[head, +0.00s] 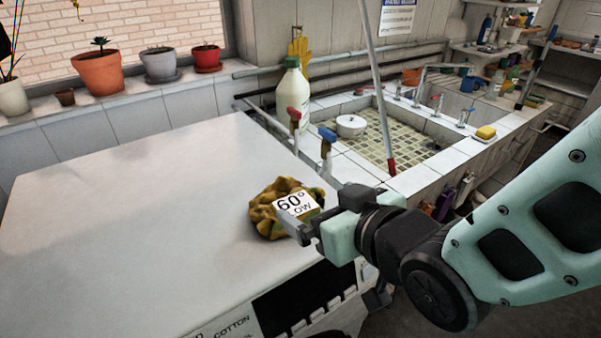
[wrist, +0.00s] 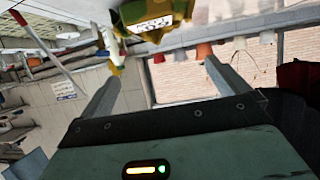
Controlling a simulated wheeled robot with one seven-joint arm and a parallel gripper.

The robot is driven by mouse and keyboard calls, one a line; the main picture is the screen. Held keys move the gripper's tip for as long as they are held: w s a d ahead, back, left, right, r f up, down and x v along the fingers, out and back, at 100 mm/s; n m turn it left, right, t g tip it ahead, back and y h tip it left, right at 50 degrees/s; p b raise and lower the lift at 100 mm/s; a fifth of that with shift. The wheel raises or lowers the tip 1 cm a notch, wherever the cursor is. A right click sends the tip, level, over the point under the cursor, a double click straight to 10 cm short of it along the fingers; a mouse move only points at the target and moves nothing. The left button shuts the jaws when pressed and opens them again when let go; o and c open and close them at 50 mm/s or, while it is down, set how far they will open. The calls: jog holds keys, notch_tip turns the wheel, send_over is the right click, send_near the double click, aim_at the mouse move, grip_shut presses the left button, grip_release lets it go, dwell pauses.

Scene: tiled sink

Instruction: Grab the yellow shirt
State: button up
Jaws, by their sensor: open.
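The yellow shirt (head: 264,213) lies crumpled on the white top of the machine (head: 130,240), near its right edge. A white label reading "60°" and "LOW" shows on it. My gripper (head: 308,228) is just right of the shirt in the head view, and its fingers hide part of the shirt's lower right side. In the wrist view my gripper (wrist: 162,72) is open, with nothing between its two spread fingers. There the shirt (wrist: 134,12) is at the top edge, cut off by the frame, beyond the fingertips.
A white bottle (head: 292,88) and taps with red and blue handles (head: 327,136) stand behind the shirt. The tiled sink (head: 405,150) is at the right, with a pole (head: 376,80) leaning in it. Potted plants (head: 100,72) line the sill. The machine top left of the shirt is clear.

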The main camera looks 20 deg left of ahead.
jog(key=p, duration=0.3)
send_near(282, 179)
jog(key=x, duration=0.4)
jog(key=shift+s+a+f, duration=0.1)
jog(key=shift+a+f, duration=0.2)
jog(key=shift+a, duration=0.2)
jog(key=shift+w+d+p+x, duration=0.15)
jog(key=shift+p+x, duration=0.5)
jog(key=shift+x, duration=0.7)
jog(key=shift+w+d+p+x, duration=0.15)
jog(key=shift+p+x, duration=0.5)
jog(key=shift+x, duration=0.65)
jog(key=shift+a+r, duration=0.1)
jog(key=shift+c, duration=0.3)
jog(key=c, duration=1.1)
